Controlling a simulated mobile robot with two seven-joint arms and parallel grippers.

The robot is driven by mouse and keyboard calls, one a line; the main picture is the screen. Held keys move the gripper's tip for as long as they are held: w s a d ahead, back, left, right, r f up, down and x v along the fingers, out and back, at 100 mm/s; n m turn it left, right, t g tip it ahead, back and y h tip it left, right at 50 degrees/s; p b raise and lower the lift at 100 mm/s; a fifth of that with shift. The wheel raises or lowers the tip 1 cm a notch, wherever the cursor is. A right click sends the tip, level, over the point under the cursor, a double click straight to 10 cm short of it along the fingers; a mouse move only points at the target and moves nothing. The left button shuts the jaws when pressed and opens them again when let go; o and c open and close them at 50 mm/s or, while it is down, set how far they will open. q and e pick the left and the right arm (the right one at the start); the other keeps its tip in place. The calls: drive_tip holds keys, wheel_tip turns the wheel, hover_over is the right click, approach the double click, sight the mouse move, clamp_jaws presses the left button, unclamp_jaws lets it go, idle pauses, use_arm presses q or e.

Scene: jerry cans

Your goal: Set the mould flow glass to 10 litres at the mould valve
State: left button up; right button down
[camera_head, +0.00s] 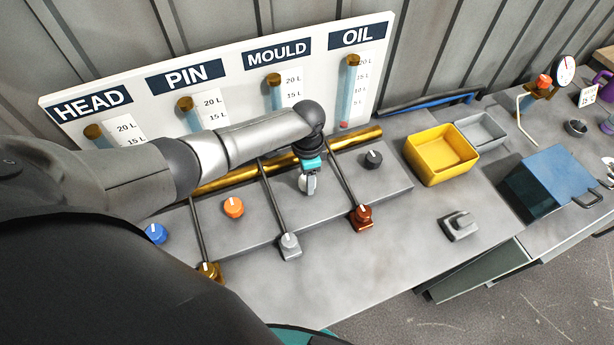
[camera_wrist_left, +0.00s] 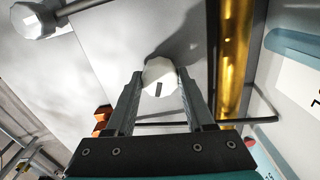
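The MOULD sign (camera_head: 278,53) stands on the white board between the PIN and OIL signs. Under it is the mould flow glass (camera_head: 275,92), with a brass cap and a 20 L mark; its lower part and level are hidden behind my left arm. The white mould valve knob (camera_wrist_left: 160,78) sits between both fingertips of my left gripper (camera_head: 309,184), filling the gap, with a dark mark on its face. The gripper reaches down on it from above; its fingers (camera_wrist_left: 161,88) appear closed on its sides. My right gripper is not in view.
Other knobs are blue (camera_head: 156,233), orange (camera_head: 233,207) and black (camera_head: 373,159). A grey tap (camera_head: 290,246) and a red-brown tap (camera_head: 361,218) stand in front. A brass pipe (camera_head: 232,179) runs behind. A yellow bin (camera_head: 440,173) is at right.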

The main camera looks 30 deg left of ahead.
use_arm(q)
drive_tip(key=o, duration=0.4)
wheel_tip(320, 180, up, 15)
drive_tip(key=shift+r+p, duration=0.15)
drive_tip(key=shift+p, duration=0.7)
